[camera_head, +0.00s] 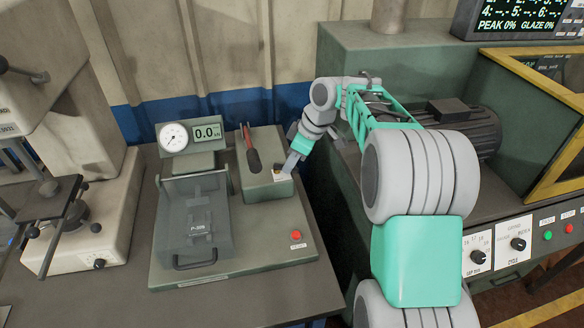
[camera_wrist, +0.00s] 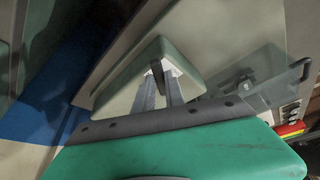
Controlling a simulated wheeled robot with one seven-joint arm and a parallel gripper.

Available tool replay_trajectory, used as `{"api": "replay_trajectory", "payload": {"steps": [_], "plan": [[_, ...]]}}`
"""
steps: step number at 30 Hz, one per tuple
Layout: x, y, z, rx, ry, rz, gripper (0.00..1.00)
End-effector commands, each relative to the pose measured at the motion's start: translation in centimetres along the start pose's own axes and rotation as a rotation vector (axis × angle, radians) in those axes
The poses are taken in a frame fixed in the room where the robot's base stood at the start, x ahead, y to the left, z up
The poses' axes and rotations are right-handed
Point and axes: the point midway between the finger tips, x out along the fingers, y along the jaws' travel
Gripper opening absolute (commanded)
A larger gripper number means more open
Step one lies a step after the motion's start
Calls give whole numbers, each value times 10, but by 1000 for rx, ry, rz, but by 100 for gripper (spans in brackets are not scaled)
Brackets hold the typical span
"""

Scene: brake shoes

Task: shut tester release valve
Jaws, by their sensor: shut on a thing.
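The tester (camera_head: 168,268) is a grey-green bench unit with a dial gauge (camera_head: 174,137) and a display reading 0.0 kN. Its release valve is a small dark lever or knob (camera_wrist: 157,70) on the block (camera_head: 262,189) at the tester's right, beside a white label (camera_head: 282,174). My gripper (camera_head: 286,171) reaches down to this block from the right. In the wrist view my gripper (camera_wrist: 161,86) has its two fingers closed on the valve, one on each side. The fingers partly hide the valve, and its turn position cannot be told.
A red-handled lever (camera_head: 252,155) stands upright just left of my gripper. A clear guard box (camera_head: 195,225) is in front of the gauge. A red button (camera_head: 295,236) sits at the tester's front right. A grey-green machine (camera_head: 385,50) stands to the right.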

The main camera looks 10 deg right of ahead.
Motion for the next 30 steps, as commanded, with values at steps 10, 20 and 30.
{"api": "replay_trajectory", "payload": {"steps": [10,20,30], "plan": [[4,-15,-2,301,1,127,0],[5,-26,-8,575,1,240,0],[6,-32,-14,766,0,318,0]]}}
